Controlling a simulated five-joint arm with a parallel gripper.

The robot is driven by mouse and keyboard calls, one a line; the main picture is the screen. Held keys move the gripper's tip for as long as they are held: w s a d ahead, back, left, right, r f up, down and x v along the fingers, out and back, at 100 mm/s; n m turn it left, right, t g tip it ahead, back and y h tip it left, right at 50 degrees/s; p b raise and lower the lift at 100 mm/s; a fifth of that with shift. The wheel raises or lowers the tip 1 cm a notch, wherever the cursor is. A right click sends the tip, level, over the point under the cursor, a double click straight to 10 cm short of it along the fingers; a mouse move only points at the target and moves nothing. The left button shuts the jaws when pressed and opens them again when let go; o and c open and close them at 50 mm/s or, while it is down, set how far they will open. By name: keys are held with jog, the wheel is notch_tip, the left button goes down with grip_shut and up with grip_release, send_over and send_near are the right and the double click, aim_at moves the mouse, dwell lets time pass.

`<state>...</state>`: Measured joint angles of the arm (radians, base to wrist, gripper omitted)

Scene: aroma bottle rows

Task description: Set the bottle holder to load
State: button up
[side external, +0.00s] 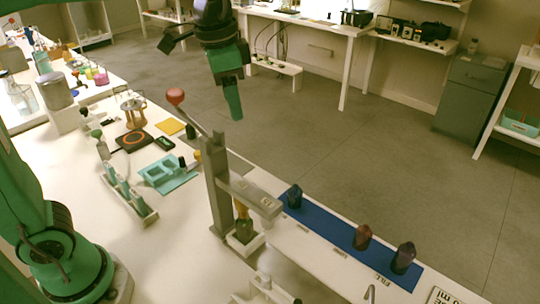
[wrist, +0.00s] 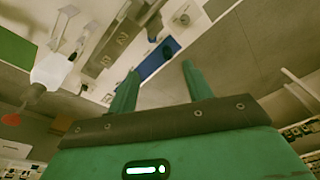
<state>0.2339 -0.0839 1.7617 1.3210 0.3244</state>
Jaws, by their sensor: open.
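My gripper (side external: 234,112) hangs in the air above and behind the bench, its fingers pointing down and apart from everything. In the wrist view my gripper (wrist: 160,80) shows two green fingers spread with nothing between them. A grey upright press (side external: 218,185) with a red-knobbed lever (side external: 176,97) stands on the bench. A small light holder (side external: 243,245) sits at its foot under the press arm. A dark green block or bottle (side external: 244,229) appears to stand in it. I cannot read the holder's setting.
A blue strip (side external: 325,234) right of the press carries three dark faceted bottles (side external: 294,196), (side external: 362,237), (side external: 403,258). Small labels line its near side. A teal tray (side external: 168,173) and a rack (side external: 130,195) lie left of the press. The air around my gripper is clear.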

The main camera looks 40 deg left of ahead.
jog(key=w+d+f+m+g, duration=0.1)
jog(key=w+d+f+m, duration=0.1)
jog(key=w+d, duration=0.2)
send_over(258, 227)
jog(key=w, duration=0.4)
notch_tip(258, 227, down, 15)
jog(key=shift+d+m+g, duration=0.3)
jog(key=shift+w+f, duration=0.1)
jog(key=shift+f, duration=5.85)
jog(key=shift+c, duration=0.4)
grip_shut()
